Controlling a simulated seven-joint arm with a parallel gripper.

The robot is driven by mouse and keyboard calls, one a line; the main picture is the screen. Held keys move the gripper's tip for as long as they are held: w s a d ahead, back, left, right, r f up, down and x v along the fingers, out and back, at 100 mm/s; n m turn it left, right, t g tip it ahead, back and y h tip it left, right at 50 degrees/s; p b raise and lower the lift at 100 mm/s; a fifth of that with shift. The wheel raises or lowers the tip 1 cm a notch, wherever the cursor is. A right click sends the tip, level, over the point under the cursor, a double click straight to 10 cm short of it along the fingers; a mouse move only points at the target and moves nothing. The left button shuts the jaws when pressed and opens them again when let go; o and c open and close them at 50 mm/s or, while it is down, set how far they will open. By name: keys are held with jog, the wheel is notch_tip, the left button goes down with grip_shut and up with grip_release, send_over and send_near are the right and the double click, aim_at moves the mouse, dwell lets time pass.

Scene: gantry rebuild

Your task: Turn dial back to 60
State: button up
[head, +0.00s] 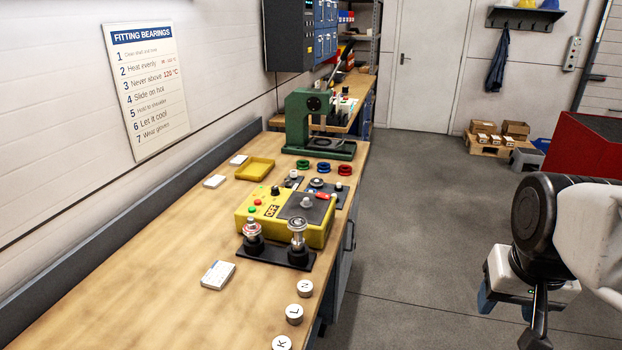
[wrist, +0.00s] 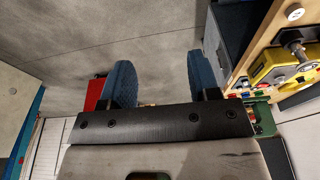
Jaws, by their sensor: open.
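A yellow control box (head: 245,222) stands on the wooden bench in the head view. A small black knob (head: 275,190) and a pale round knob (head: 306,203) sit on its top, beside red and green buttons and an OFF sign. I cannot read any scale, so I cannot tell which knob is the dial or its setting. The box also shows at the right of the wrist view (wrist: 270,66). My gripper (head: 507,304) hangs over the floor at the right, well apart from the box. Its blue fingers (wrist: 161,75) are spread with nothing between them.
Two metal parts on a black stand (head: 275,252) are in front of the box. Lettered white round pieces (head: 294,314) line the bench's right edge. A green press (head: 310,120), a yellow tray (head: 254,168) and coloured rings lie behind. The floor between bench and gripper is clear.

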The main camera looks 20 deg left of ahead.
jog(key=w+a+r, duration=0.3)
jog(key=w+a, duration=0.1)
jog(key=w, duration=0.4)
jog(key=w+a+r, duration=0.2)
jog(key=w+a, duration=0.2)
jog(key=w, duration=0.4)
jog(key=n+g, duration=0.1)
jog(key=g, duration=0.1)
send_over(275, 187)
notch_tip(275, 187, down, 12)
jog(key=shift+s+f, duration=0.1)
jog(key=shift+f, duration=3.8)
jog(key=shift+n, duration=0.3)
jog(key=c, duration=0.9)
